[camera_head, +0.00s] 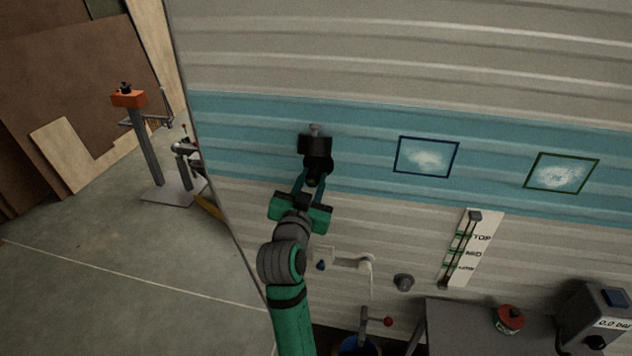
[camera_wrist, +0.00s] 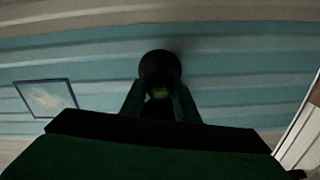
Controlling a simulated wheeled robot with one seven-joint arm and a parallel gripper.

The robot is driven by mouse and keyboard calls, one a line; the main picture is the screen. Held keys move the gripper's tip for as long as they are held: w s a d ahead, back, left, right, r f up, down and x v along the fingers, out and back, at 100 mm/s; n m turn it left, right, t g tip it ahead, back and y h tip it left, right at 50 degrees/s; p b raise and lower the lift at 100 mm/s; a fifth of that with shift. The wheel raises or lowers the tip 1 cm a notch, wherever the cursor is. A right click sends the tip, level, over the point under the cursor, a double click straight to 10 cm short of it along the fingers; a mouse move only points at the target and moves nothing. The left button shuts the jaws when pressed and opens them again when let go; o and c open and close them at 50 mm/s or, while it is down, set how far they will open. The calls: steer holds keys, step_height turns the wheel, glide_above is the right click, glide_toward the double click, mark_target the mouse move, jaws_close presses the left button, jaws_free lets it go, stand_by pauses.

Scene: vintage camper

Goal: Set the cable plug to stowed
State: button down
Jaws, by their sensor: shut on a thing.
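My gripper (camera_head: 311,184) is raised against the blue band of the camper wall. Its fingers are closed on a dark rounded piece (camera_head: 318,166), which looks like the cable plug. In the wrist view the dark round plug (camera_wrist: 160,66) sits between the two fingers (camera_wrist: 160,104), with a small pale patch below it. A black box-like fitting (camera_head: 314,144) with a grey knob on top is on the wall directly above the plug. The two overlap in the head view, and I cannot tell whether the plug is seated in the fitting. No cable is clearly visible at the plug.
Two framed pictures (camera_head: 427,157) hang to the right. A grey table (camera_head: 450,318) stands at lower right. Open floor lies left.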

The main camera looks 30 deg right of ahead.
steer(key=c, duration=1.4)
jaws_free()
steer(key=shift+r, duration=0.1)
steer(key=v, duration=1.1)
